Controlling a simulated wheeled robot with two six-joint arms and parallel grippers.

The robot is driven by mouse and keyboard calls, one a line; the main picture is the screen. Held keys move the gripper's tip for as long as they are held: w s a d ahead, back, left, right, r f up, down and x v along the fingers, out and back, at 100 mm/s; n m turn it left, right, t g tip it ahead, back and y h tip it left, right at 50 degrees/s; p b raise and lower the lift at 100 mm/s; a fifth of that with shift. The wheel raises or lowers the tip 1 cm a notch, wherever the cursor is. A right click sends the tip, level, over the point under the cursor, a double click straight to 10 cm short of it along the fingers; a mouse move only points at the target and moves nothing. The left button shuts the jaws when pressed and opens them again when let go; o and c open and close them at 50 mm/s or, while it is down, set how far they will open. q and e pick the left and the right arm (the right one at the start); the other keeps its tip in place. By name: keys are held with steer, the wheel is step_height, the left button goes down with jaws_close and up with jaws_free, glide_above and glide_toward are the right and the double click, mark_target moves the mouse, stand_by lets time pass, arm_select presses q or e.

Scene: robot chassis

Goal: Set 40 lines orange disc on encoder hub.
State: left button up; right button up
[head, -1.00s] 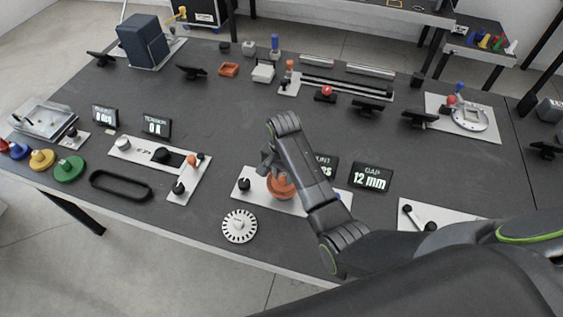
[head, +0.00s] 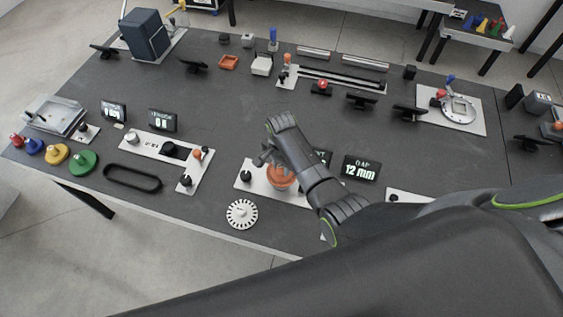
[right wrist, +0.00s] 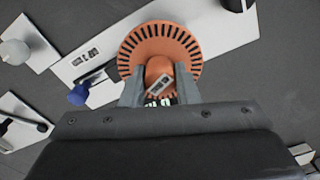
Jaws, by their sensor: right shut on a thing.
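The orange slotted disc (head: 281,179) is at the front middle of the bench, over a white base plate (head: 245,182). In the right wrist view the disc (right wrist: 188,45) shows a ring of dark slots and a raised orange middle with a small label. My right gripper (right wrist: 159,92) is shut on that middle part, one finger on each side. In the head view my right gripper (head: 271,160) reaches in from the right. The encoder hub is hidden under the disc, so I cannot tell whether they touch. My left gripper is not in view.
A white slotted disc (head: 242,214) lies in front of the base plate. A "GAP 12 mm" display (head: 361,168) stands to the right, with another display partly behind my arm. A plate with knobs (head: 160,148) and a black belt loop (head: 132,178) are to the left.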

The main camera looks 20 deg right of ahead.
mark_target(282, 175)
steer(key=shift+f, duration=0.55)
step_height(282, 175, down, 3)
steer(key=b, duration=0.3)
steer(key=shift+f, duration=0.15)
steer(key=shift+p, duration=0.45)
stand_by(0.5)
steer(key=shift+f+b, duration=0.5)
stand_by(0.5)
steer(key=o, duration=0.7)
steer(key=shift+o, duration=0.2)
steer(key=shift+r, duration=0.1)
step_height(282, 175, up, 3)
steer(key=p, duration=0.3)
steer(key=shift+r, duration=3.9)
